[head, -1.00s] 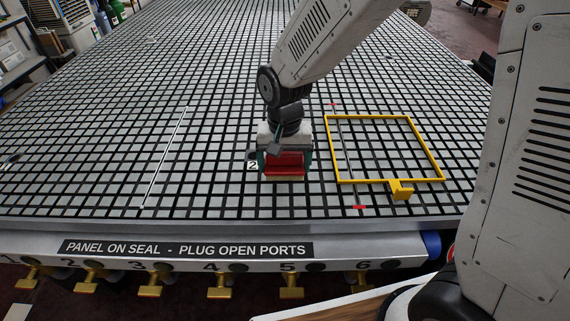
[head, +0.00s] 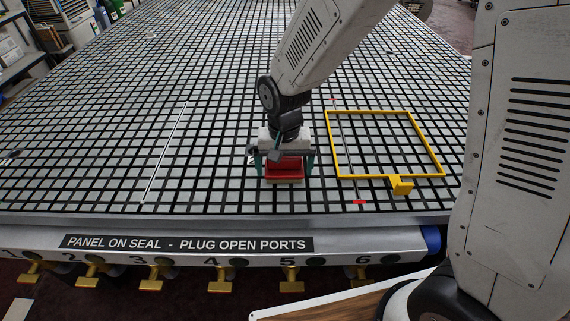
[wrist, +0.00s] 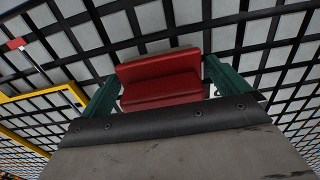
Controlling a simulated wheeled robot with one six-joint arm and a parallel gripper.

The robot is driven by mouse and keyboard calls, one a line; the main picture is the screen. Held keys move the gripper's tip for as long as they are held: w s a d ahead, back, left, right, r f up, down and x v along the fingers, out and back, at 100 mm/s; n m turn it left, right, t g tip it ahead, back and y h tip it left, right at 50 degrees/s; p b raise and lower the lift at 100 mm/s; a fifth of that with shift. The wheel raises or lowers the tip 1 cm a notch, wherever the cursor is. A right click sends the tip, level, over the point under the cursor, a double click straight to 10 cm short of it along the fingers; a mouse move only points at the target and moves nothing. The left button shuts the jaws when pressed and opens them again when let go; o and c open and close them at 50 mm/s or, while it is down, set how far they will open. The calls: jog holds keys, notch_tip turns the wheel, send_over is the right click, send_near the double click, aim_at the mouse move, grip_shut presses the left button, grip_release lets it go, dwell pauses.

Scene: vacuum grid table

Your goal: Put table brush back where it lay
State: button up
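The table brush (head: 285,168) has a red block-shaped body with a pale strip at its lower edge. It appears to rest upright on the grid table (head: 225,190), near the front edge, though its contact with the grid is hard to see. My gripper (head: 284,172) is above it with one green finger on either side. The fingers stand slightly apart from the brush's ends, so the gripper looks open around it. In the wrist view the red brush (wrist: 160,82) lies between the two green fingers, with a narrow gap visible on the right.
A yellow frame (head: 381,177) with a yellow tab lies to the right, with red marks (head: 359,202) beside it. A thin white rod (head: 164,152) lies to the left. Yellow valve handles (head: 220,286) line the front below the edge. The grid between rod and brush is clear.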

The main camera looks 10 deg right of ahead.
aim_at(284, 158)
notch_tip(284, 158, up, 13)
jog(key=s+d+r+n, duration=0.1)
jog(key=s+d+r, duration=0.2)
jog(key=s+d, duration=0.5)
jog(key=s+d+r+n+t, duration=0.1)
jog(key=s+d+r, duration=0.3)
jog(key=s+d, duration=0.4)
jog(key=s, duration=0.5)
jog(key=shift+s+d+r, duration=0.15)
jog(key=shift+s+r, duration=0.1)
jog(key=shift+r, duration=0.05)
dwell(0.5)
